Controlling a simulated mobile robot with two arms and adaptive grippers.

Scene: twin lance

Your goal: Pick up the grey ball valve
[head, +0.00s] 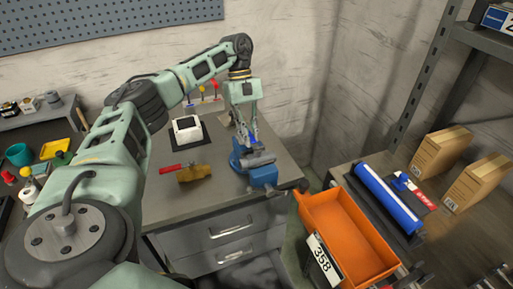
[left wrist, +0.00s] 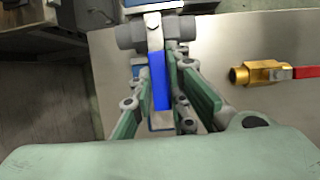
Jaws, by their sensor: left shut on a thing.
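The grey ball valve (head: 260,160) is at the blue bench vise (head: 263,178) near the bench's right front corner. In the left wrist view its grey body (left wrist: 130,35) lies crosswise at the top, with its blue lever (left wrist: 160,82) pointing toward the camera. My left gripper (head: 252,142) reaches down from above and is shut on the valve's blue lever; its fingers (left wrist: 160,60) lie on both sides of it. I cannot tell whether the valve still touches the vise jaws. My right gripper is not in view.
A brass valve with a red handle (head: 194,172) lies left of the vise; it also shows in the left wrist view (left wrist: 262,73). A white box-like item (head: 187,128) stands behind it. An orange bin (head: 345,232) and a blue roll (head: 388,198) are to the right.

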